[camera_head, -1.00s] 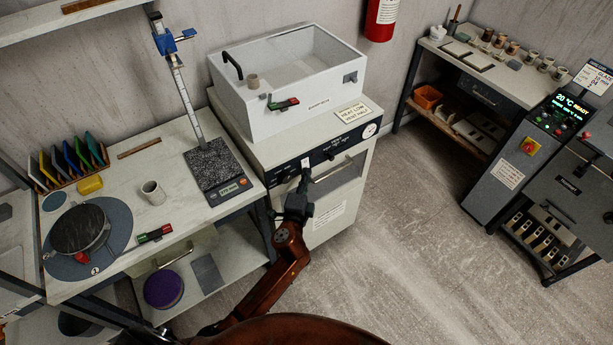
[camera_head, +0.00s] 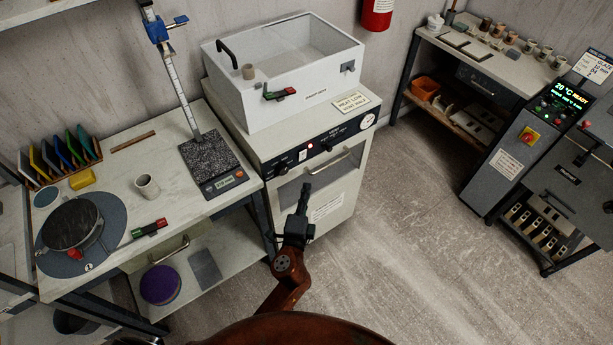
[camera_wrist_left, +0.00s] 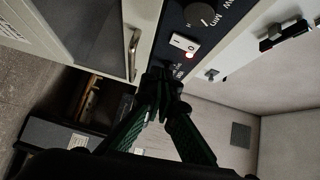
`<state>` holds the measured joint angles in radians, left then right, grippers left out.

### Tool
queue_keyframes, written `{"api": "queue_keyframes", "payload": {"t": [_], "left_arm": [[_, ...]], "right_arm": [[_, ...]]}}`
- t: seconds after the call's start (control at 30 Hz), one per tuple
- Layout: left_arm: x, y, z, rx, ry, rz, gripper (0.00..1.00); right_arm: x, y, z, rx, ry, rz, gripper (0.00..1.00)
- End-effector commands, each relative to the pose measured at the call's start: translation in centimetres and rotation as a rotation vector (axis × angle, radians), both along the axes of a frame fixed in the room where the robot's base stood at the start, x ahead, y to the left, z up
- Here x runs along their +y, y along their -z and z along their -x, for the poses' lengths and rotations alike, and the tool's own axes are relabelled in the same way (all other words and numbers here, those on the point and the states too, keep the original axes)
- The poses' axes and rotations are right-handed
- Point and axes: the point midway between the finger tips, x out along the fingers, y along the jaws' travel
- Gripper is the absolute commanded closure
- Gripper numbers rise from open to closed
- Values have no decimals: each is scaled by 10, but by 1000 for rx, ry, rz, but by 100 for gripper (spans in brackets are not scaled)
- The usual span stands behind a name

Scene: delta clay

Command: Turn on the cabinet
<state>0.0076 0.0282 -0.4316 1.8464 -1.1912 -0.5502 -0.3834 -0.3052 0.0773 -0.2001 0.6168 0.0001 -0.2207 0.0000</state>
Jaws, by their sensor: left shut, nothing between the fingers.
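The cabinet (camera_head: 345,190) is a white unit with a black control panel, a dial and a gauge, and a white box on top. Its white rocker switch (camera_head: 302,155) is on the panel, with a red lamp (camera_head: 310,146) lit beside it. In the left wrist view the switch (camera_wrist_left: 185,42) and the glowing red lamp (camera_wrist_left: 189,55) show close up. My left gripper (camera_head: 304,190) is shut and empty, in front of the cabinet below the panel, apart from the switch in the head view. Its fingers (camera_wrist_left: 160,85) also show in the wrist view. My right gripper is not in view.
A workbench (camera_head: 115,160) with a scale, cup and turntable stands at the left. The cabinet's door handle (camera_head: 328,162) sticks out below the panel. A kiln (camera_head: 540,150) with a lit display stands at the right. The floor (camera_head: 420,250) between them is clear.

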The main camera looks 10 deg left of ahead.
Motion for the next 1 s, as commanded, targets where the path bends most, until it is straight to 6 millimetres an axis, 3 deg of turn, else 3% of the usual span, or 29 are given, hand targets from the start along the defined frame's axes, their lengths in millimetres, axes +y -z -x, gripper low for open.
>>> {"api": "queue_keyframes", "payload": {"t": [0.1, 0.3, 0.9, 1.0], "left_arm": [[-1, 3, 21, 2, 0, 2, 100], [-2, 4, 39, 1, -1, 1, 100], [-3, 4, 41, 0, 0, 1, 100], [-2, 13, 40, 17, 2, 7, 100]], "right_arm": [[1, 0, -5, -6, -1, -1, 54], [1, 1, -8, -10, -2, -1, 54], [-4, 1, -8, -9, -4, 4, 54], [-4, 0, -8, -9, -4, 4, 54]]}}
